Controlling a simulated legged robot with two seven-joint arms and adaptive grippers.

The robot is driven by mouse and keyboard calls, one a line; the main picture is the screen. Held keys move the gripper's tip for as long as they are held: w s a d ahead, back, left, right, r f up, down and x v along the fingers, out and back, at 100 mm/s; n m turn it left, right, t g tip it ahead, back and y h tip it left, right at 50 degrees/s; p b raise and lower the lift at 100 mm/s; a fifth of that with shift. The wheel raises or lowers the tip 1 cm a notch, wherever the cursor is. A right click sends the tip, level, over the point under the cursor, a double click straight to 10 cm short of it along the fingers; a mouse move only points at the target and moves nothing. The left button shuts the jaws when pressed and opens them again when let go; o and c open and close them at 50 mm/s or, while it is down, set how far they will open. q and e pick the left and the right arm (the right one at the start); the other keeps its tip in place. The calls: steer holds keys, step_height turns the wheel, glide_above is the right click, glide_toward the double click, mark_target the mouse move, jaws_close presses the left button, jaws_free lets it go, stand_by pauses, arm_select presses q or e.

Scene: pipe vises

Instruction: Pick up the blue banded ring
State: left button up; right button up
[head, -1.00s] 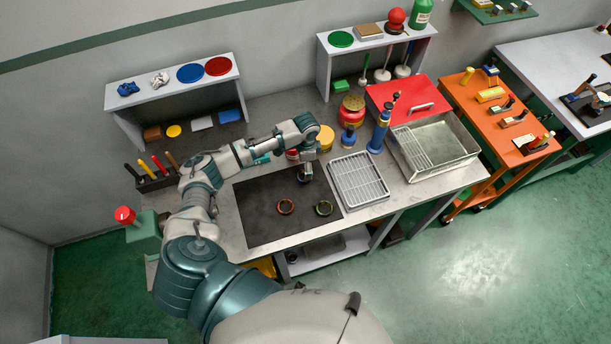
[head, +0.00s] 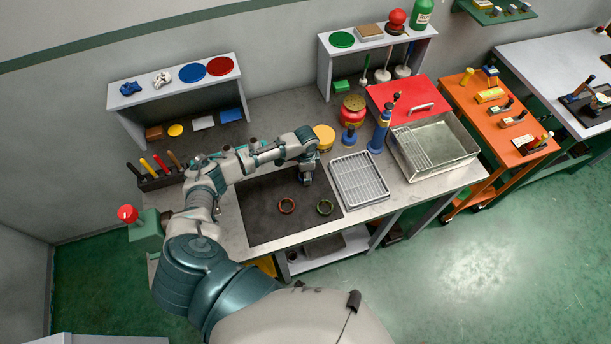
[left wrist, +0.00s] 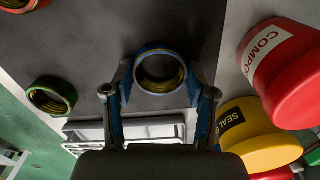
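The blue banded ring (left wrist: 160,86) lies on the dark mat in the left wrist view, with yellow-striped threads inside it. My left gripper (left wrist: 162,93) is open, with one finger on each side of the ring. Both fingertips look close to its outer wall; I cannot tell whether they touch it. In the head view the left gripper (head: 306,181) points down at the back right of the mat and largely hides this ring. A red banded ring (head: 287,206) and a green banded ring (head: 324,208) lie nearer on the mat. My right gripper is not in view.
The dark mat (head: 262,222) has free room at its left and front. A white slatted rack (head: 360,182) stands to its right. A yellow tub (head: 324,138) and a red tub (head: 352,112) stand behind. A tool holder (head: 160,181) is at the left.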

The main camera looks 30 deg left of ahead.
arm_select(q)
step_height(320, 180, up, 10)
stand_by(0.6)
steer(key=shift+f, duration=0.1)
stand_by(0.8)
